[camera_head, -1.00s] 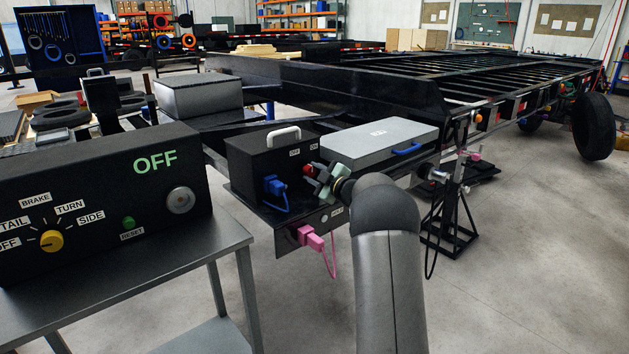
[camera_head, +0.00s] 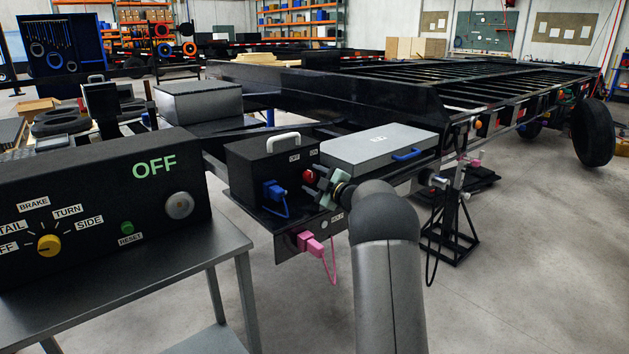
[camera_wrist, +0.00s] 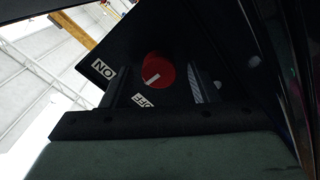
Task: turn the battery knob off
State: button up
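The red battery knob (camera_head: 308,176) is on the front of the black battery box (camera_head: 243,176), below the OFF (camera_head: 294,158) and ON labels. In the wrist view the knob (camera_wrist: 159,69) shows a white pointer line. That line slants down-left, between the directions of the ON label (camera_wrist: 103,68) and the OFF label (camera_wrist: 150,101). My gripper (camera_head: 315,184) is just in front of the knob. Its two fingers (camera_wrist: 157,92) are apart, one on each side of the knob in the wrist view, with gaps to both. I cannot tell how deep they reach around it.
A blue plug (camera_head: 273,190) sits left of the knob and a pink plug (camera_head: 311,244) below. A grey case (camera_head: 375,147) with a blue handle is close on the right. A control box (camera_head: 95,205) reading OFF stands on a bench at left.

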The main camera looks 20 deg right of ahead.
jog(key=shift+s, duration=0.1)
jog(key=p+v, duration=0.2)
jog(key=v, duration=1.5)
jog(key=shift+s+r, duration=0.15)
jog(key=s+a+r+m+g+h+p, duration=0.35)
jog(key=a+r+m+h+p, duration=0.5)
jog(key=r+p, duration=0.45)
jog(key=s+a+r+m+g+y+p, duration=0.1)
jog(key=s+a+g+p, duration=0.3)
jog(key=s, duration=0.6)
jog(key=s+a+r+m+g+y+p, duration=0.1)
jog(key=s+a+g+p, duration=0.3)
jog(key=s+a, duration=0.5)
jog(key=s+a+r+m+g+y+p, duration=0.1)
jog(key=s+a+m+g+p, duration=0.2)
jog(key=s+a, duration=0.4)
jog(key=s+g+p, duration=0.1)
jog(key=s+g, duration=0.1)
jog(key=s, duration=0.3)
jog(key=shift+s+y+p, duration=0.35)
jog(key=shift+s, duration=0.05)
jog(key=shift+g, duration=0.25)
